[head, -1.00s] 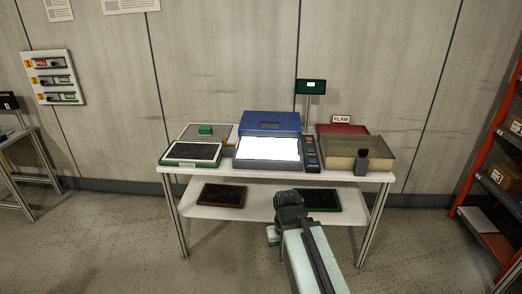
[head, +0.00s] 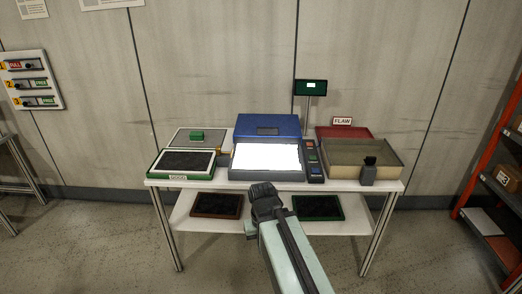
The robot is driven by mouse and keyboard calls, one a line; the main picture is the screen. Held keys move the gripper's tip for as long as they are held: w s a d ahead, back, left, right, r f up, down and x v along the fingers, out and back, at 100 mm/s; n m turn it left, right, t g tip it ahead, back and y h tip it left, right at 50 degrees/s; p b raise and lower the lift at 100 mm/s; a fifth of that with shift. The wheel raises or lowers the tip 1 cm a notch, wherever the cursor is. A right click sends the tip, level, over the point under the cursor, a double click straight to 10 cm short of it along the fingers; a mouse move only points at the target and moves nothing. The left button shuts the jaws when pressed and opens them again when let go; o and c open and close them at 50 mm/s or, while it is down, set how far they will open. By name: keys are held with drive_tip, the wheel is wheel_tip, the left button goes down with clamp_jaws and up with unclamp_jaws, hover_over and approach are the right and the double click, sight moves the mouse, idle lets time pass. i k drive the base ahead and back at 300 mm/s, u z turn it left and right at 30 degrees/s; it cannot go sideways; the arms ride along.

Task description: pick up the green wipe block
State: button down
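My gripper (head: 264,190) shows at the end of my arm, in front of the table's front edge and low, to the right of and nearer than the block. It is well apart from the block. Its fingers are dark and seen from behind, so I cannot tell whether they are open or shut.
A tray marked GOOD (head: 184,163) lies in front of the block. A blue-lidded light box (head: 268,127) stands at the centre. A small display (head: 311,87) rises behind. Shelving (head: 490,160) stands far right.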

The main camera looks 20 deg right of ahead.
sight(195, 136)
drive_tip(key=i, duration=1.05)
drive_tip(key=z, duration=0.05)
